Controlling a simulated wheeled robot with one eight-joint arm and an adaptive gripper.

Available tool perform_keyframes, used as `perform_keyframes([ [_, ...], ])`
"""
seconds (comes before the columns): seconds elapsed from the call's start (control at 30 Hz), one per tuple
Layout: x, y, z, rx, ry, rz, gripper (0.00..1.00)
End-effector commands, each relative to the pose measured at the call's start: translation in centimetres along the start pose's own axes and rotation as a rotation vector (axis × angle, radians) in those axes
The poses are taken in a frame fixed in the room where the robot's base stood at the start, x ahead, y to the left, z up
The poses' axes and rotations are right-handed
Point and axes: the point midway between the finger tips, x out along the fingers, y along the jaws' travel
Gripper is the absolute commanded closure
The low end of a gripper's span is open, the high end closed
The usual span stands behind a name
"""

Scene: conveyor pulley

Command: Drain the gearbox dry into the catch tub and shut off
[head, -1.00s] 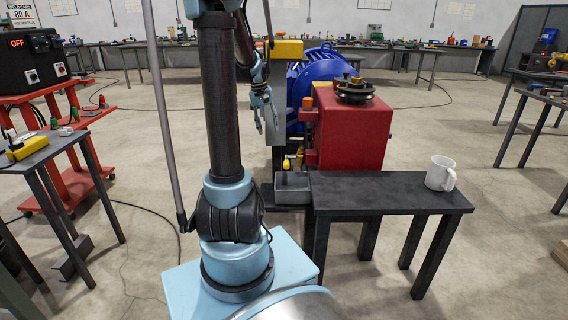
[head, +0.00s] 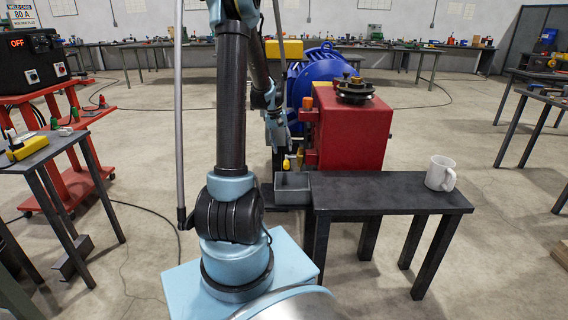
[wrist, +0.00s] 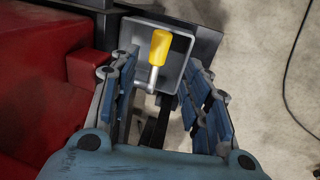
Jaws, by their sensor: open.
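The red gearbox (head: 352,135) stands behind the dark table; its red side (wrist: 45,85) fills the left of the wrist view. A yellow valve handle (wrist: 160,47) on a grey stem (wrist: 152,78) sits low beside it, and it also shows in the head view (head: 286,164). The grey catch tub (head: 293,196) is below the handle; its inside (wrist: 181,52) shows in the wrist view. My gripper (wrist: 160,62) is open, with a finger on each side of the handle and stem, apparently not touching them. No flowing liquid is visible.
A white mug (head: 439,173) stands on the dark table (head: 380,190), whose middle is clear. A blue motor (head: 318,75) is behind the gearbox. A black pulley-like part (head: 354,90) sits on top of the gearbox. A red cart (head: 70,165) stands at the left.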

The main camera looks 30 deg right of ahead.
Motion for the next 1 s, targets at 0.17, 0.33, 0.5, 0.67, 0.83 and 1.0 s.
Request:
perform_keyframes([
  [0.17,2.9,0.0,0.0,0.000,0.000,0.000,0.56],
  [0.33,5.4,0.0,-0.1,0.000,0.000,0.000,0.56],
  [0.5,7.2,0.0,0.0,0.000,0.000,0.000,0.56],
  [0.67,8.1,0.0,0.0,0.000,0.000,0.000,0.56],
  [0.83,8.4,0.0,0.0,0.000,0.000,0.000,0.56],
  [1.0,8.3,0.0,0.0,0.000,0.000,0.000,0.56],
])
